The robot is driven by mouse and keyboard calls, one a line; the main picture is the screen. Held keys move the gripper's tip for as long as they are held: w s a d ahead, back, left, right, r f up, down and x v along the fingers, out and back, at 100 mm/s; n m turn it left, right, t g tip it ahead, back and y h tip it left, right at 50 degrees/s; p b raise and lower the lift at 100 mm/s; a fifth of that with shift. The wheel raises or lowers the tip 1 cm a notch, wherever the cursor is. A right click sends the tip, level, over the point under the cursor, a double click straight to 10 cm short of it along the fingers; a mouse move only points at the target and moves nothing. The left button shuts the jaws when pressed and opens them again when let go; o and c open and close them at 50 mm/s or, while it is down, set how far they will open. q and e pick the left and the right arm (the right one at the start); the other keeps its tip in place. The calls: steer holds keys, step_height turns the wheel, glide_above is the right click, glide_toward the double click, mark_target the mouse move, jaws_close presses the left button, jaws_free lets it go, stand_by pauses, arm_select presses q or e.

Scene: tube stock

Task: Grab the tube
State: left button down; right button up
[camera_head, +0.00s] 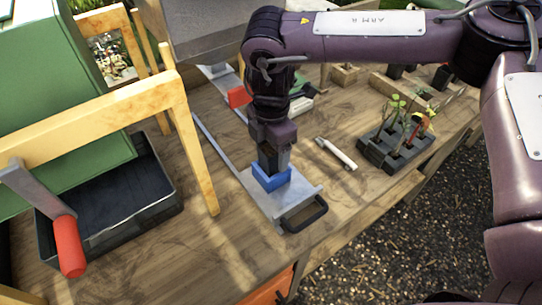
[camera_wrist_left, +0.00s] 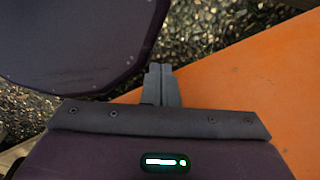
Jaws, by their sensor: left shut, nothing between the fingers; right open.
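A short white tube-like piece (camera_head: 337,153) lies on the wooden bench (camera_head: 235,245) in the head view, to the right of my right gripper. My right gripper (camera_head: 272,168) points down with its fingers at a blue block (camera_head: 271,182) on a metal plate. The jaws are open, but the fingers hide part of the block, and I cannot tell whether they touch it. My left gripper (camera_wrist_left: 161,72) shows in the left wrist view, its two grey fingers together and empty. It is beside an orange panel (camera_wrist_left: 245,105), over gravel.
The metal plate (camera_head: 257,204) has a black handle (camera_head: 305,213). A dark rack (camera_head: 395,150) with small plants stands at right. A wooden frame (camera_head: 195,140), a black tray (camera_head: 155,212) and a red-handled tool (camera_head: 68,245) are at left.

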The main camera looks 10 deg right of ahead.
steer(key=shift+f, duration=0.4)
